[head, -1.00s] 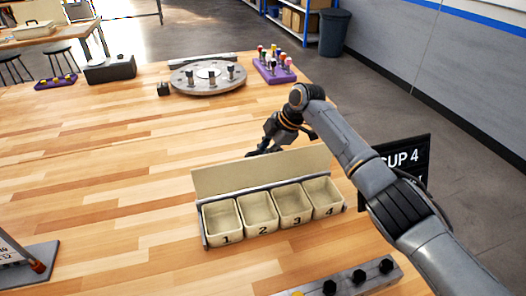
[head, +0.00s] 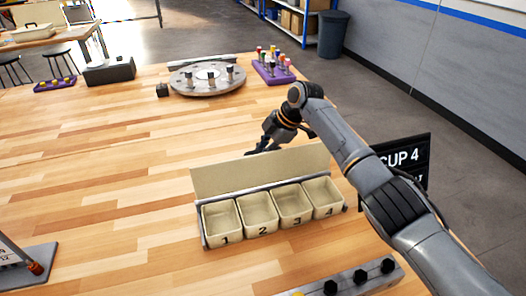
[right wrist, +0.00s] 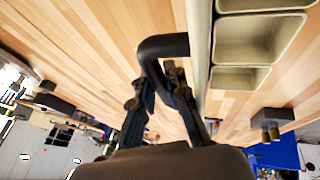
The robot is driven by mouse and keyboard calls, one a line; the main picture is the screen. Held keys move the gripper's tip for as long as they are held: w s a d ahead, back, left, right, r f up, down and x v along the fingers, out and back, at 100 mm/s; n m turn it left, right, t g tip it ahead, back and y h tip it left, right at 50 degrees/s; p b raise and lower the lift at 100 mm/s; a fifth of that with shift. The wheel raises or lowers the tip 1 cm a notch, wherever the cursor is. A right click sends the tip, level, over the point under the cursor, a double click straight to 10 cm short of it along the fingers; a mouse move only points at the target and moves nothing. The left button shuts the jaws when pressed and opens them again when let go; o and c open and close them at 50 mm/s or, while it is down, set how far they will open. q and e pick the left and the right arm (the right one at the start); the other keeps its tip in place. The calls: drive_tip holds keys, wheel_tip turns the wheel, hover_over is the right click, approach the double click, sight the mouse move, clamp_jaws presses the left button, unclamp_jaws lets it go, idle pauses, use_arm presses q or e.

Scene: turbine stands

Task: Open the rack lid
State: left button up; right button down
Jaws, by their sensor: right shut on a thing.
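The rack (head: 205,228) stands on the wooden table with four open cups, numbered 1 to 4, in a row. Its beige lid (head: 258,172) is raised along the far side of the cups and stands steeply up, leaving the cups uncovered. In the right wrist view the lid (right wrist: 198,60) shows nearly edge-on, with a black handle (right wrist: 163,46) on its outer face. My right gripper (right wrist: 160,82) is shut on this handle. In the head view my right gripper (head: 262,148) is behind the lid, partly hidden. My left gripper is not in view.
A black "CUP 4" sign (head: 403,160) stands right of the rack, close to my right arm. A grey bar with black knobs (head: 350,283) lies in front. A round grey stand (head: 208,79) and a purple holder (head: 272,72) are farther back.

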drive_tip(key=shift+w, duration=0.25)
idle(0.6)
